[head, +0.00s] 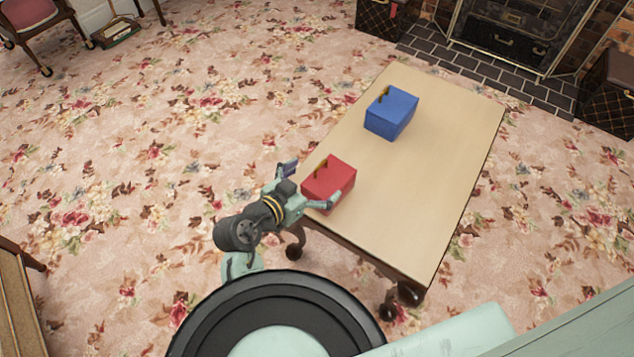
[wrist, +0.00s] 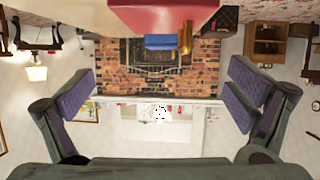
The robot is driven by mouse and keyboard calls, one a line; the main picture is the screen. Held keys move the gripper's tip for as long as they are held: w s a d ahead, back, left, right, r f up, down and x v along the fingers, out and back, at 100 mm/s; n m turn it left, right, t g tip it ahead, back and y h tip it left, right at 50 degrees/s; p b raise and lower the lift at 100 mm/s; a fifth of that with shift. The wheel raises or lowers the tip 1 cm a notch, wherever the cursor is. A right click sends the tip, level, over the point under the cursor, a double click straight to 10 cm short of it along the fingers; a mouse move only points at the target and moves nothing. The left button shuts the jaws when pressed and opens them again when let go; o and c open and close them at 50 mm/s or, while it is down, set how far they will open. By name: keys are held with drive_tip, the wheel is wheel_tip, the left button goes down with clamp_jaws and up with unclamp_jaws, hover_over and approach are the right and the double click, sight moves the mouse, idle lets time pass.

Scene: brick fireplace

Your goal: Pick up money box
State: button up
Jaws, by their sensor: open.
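A red box (head: 330,180) stands at the near left end of the light wooden table, with a small gold-brown piece on its left side. A similar blue box (head: 391,112) stands farther back. I cannot tell which one is the money box. My gripper (head: 313,183) is open and empty at the near side of the red box, one finger to its left and one by its right front. In the upside-down wrist view, the open fingers (wrist: 160,95) are wide apart. The red box (wrist: 160,18) fills the top edge there, with the blue box (wrist: 160,42) beyond.
The table (head: 435,170) is bare to the right of the boxes. A brick fireplace (head: 515,35) with dark trunks beside it stands behind. A red chair (head: 30,20) is at the far left. Floral carpet is open to the left.

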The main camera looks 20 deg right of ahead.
sight(337, 168)
drive_tip(key=shift+d+f, duration=0.1)
drive_tip(key=shift+f, duration=0.25)
drive_tip(key=p+x, duration=0.1)
drive_tip(key=x, duration=0.3)
drive_tip(key=shift+r, duration=0.1)
drive_tip(key=shift+p+x, duration=0.85)
drive_tip(key=shift+x, duration=2.3)
drive_tip(key=shift+w, duration=0.15)
drive_tip(key=shift+c, duration=0.2)
drive_tip(key=c, duration=1.9)
